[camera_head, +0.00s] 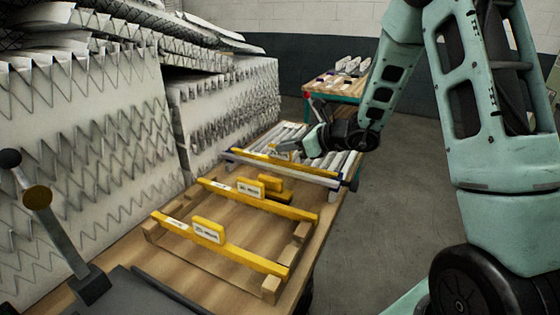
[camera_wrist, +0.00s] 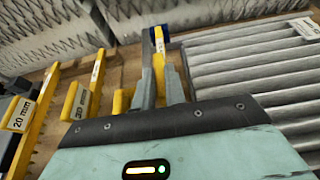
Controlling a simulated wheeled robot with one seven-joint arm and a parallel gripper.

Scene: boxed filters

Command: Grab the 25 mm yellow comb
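A yellow comb (camera_head: 262,156) lies across the far grey-white pleated filter, and my gripper (camera_head: 288,148) is down at its handle. In the wrist view my gripper's two grey fingers (camera_wrist: 158,85) stand on either side of a narrow yellow part (camera_wrist: 159,45) of this comb. The gap between them is small, and I cannot tell whether they press on it. The lettering on this comb is not readable. Two other yellow combs lie nearer: a middle comb (camera_head: 300,213) and a front comb (camera_head: 240,257). In the wrist view a label reading 20 mm (camera_wrist: 20,114) shows at far left.
The combs rest along a wooden table (camera_head: 190,270). Tall stacks of pleated filters (camera_head: 90,140) line its left side. A second table (camera_head: 345,86) with items stands behind. Grey floor (camera_head: 385,215) is open to the right.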

